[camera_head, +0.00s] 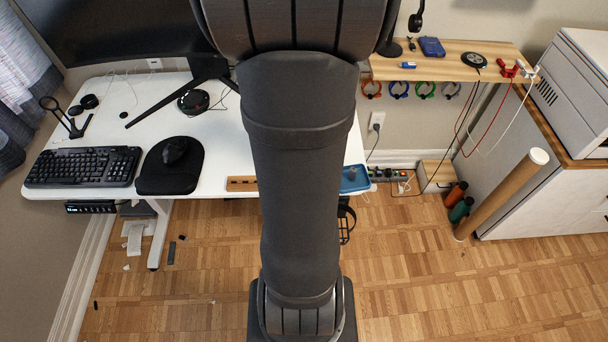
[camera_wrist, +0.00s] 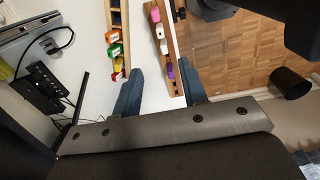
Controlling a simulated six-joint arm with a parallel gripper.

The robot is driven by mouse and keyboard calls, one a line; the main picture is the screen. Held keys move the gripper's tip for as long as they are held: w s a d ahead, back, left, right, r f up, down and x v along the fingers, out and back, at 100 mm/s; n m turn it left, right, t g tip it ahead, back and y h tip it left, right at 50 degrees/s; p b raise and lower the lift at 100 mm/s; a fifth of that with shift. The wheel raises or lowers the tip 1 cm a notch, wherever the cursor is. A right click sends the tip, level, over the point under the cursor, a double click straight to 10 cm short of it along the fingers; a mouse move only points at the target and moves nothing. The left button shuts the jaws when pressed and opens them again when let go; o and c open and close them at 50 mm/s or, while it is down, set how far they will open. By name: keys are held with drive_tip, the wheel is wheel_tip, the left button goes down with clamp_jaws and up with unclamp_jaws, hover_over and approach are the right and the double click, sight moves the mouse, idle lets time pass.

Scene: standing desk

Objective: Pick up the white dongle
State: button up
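In the wrist view, a narrow wooden holder (camera_wrist: 174,52) runs along the edge of the white desk. The white dongle seems to be among the white pieces; I cannot tell which one. My gripper (camera_wrist: 158,67) is open, its two blue-grey fingers apart on either side of the holder's near end in the picture. Nothing shows held between them. In the head view my arm hides the gripper. Part of a wooden holder (camera_head: 242,184) shows at the desk's front edge.
A second wooden holder (camera_wrist: 107,14) with coloured blocks (camera_wrist: 115,50) lies to the left in the wrist view. The white desk (camera_head: 110,185) carries a keyboard (camera_head: 82,167), a mouse mat (camera_head: 152,178) and a blue tray (camera_head: 355,179). Parquet floor lies beyond the edge.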

wheel_tip(320, 180, down, 17)
drive_tip(key=shift+r, duration=0.15)
idle(0.6)
clamp_jaws()
